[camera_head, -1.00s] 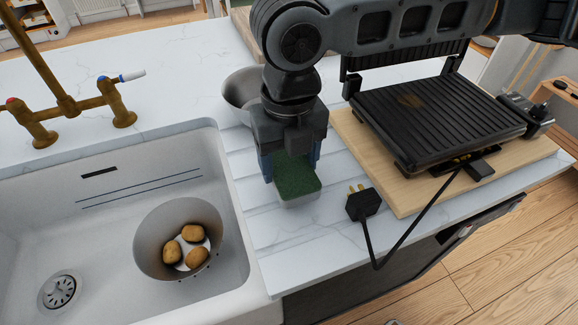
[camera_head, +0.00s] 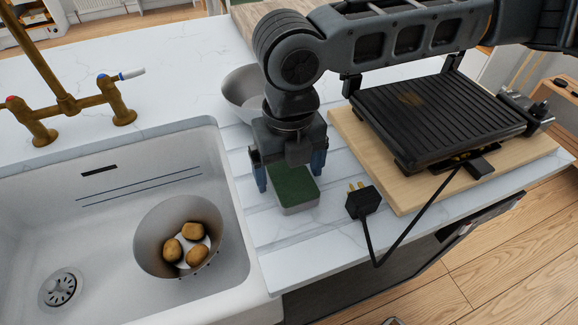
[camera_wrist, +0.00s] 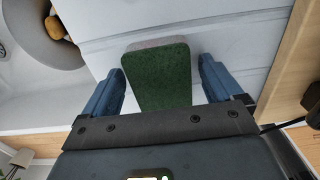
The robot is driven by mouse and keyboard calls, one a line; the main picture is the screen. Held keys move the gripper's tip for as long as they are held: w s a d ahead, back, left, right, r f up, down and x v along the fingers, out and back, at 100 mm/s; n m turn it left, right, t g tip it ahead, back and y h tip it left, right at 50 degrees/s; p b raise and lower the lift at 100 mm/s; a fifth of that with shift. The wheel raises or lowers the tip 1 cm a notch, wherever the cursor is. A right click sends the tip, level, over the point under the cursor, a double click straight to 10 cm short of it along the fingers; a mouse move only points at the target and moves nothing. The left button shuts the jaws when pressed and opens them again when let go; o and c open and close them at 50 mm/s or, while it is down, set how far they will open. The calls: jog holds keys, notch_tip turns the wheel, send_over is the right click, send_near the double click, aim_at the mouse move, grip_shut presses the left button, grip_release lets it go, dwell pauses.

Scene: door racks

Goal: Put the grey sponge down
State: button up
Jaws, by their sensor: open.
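The sponge (camera_head: 295,188) has a green top and a grey-white lower layer. It rests on the grooved white worktop between the sink and the wooden board. My gripper (camera_head: 290,178) is open just above and around it, with a blue finger on each side. In the wrist view the sponge (camera_wrist: 158,75) lies between the two spread fingers of my gripper (camera_wrist: 160,85), with a gap on both sides. The back part of the sponge is hidden by my gripper in the head view.
A white sink (camera_head: 100,225) at left holds a bowl (camera_head: 150,243) with potatoes. A metal bowl (camera_head: 238,92) stands behind my gripper. At right a black grill (camera_head: 435,115) sits on a wooden board (camera_head: 400,195); its plug (camera_head: 362,202) lies close to the sponge.

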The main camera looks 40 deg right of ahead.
aim_at(289, 172)
jog(key=shift+r, duration=0.1)
notch_tip(289, 172, up, 12)
dwell(0.5)
dwell(0.5)
